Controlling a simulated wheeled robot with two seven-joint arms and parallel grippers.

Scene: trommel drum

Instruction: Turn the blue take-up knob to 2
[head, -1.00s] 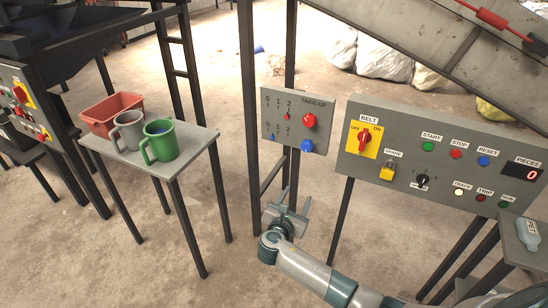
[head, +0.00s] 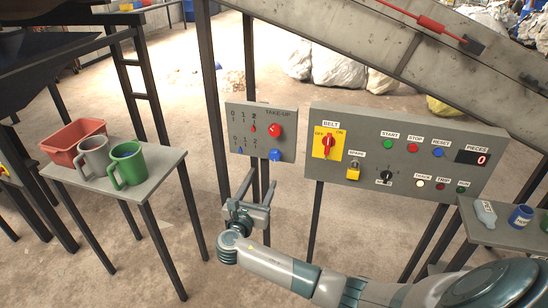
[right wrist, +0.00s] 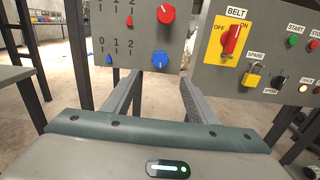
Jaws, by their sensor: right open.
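The blue take-up knob (head: 275,155) sits at the lower right of the grey TAKE-UP panel (head: 240,124), below a red knob (head: 274,130). It also shows in the right wrist view (right wrist: 159,59), ahead of and above the gap between my fingers. To its left is a 0-1-2 scale with a small blue pointer (right wrist: 109,59) near the 0. My right gripper (head: 257,182) is open and empty, below and in front of the panel, apart from the knob. My left gripper is not in view.
A control panel (head: 400,125) with a yellow belt switch (head: 327,142) and a padlock (head: 353,171) stands right of the take-up panel. A side table (head: 165,172) holds a red bin, a grey mug and a green mug at left. Dark posts stand behind the panel.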

